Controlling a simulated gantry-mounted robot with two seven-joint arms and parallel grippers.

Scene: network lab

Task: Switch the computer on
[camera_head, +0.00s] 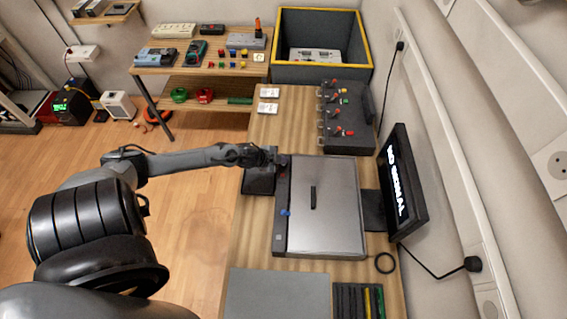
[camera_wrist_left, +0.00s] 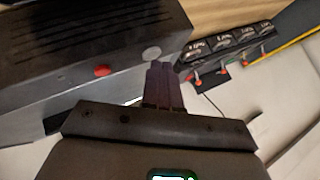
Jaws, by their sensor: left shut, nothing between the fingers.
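The computer (camera_head: 325,205) is a flat grey case lying on the wooden bench, with a dark front panel along its left side. The monitor (camera_head: 402,180) to its right reads "NO SIGNAL". My left gripper (camera_head: 277,158) is at the far end of the front panel. In the left wrist view its shut, empty fingers (camera_wrist_left: 163,85) point at the panel (camera_wrist_left: 60,100), just beside a round silver button (camera_wrist_left: 151,53). I cannot tell whether they touch it. A red button (camera_wrist_left: 102,71) sits farther left on the panel. My right gripper is not in view.
A dark box with red-tipped levers (camera_head: 345,118) stands beyond the computer. A grey bin with yellow rim (camera_head: 322,69) is at the back. A grey panel (camera_head: 277,292) lies on the near bench. A black cable (camera_head: 385,263) runs by the monitor.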

